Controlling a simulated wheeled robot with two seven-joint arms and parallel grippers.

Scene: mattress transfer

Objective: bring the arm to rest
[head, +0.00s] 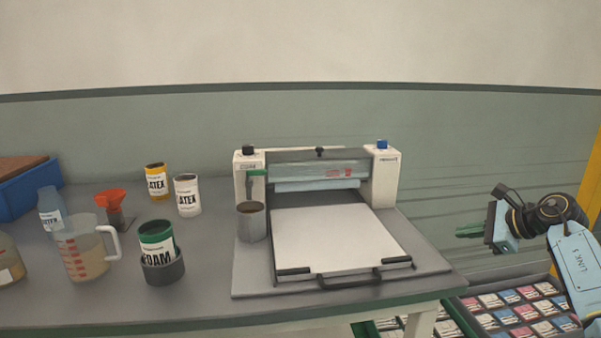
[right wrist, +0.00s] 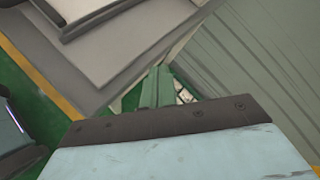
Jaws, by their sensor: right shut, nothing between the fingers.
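My right gripper (head: 470,230) is at the right of the head view, beyond the table's right edge. Its green fingers point left and are shut with nothing between them. In the right wrist view its fingers (right wrist: 154,88) lie close together near the table's corner, apart from the table. My right arm (head: 575,265) comes in from the right edge. My left gripper does not show in either view.
A press with a white plate (head: 335,240) stands on the grey table (head: 205,300). Cans, a measuring jug (head: 84,250) and a blue bin (head: 28,190) stand to the left. Trays of coloured packets (head: 515,310) lie low at the right. A wall (head: 470,160) is behind.

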